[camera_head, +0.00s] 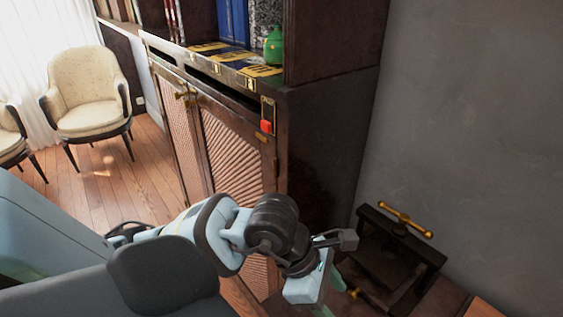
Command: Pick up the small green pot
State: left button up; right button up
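The small green pot (274,46) stands upright on the top ledge of the dark wooden cabinet, close to the upright panel on its right. One arm of mine comes in from the left, and its gripper (335,262) is low in front of the cabinet's right side. That gripper is well below the pot and apart from it. Its fingers are seen at an angle and partly hidden, so I cannot tell whether they are open or shut. My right gripper does not show.
Blue books (232,22) stand behind the ledge. A dark press with a brass handle (404,219) is right of my gripper. Cream chairs (88,90) stand at left on open floor.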

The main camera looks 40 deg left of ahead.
aim_at(272, 48)
jog(key=u, duration=1.35)
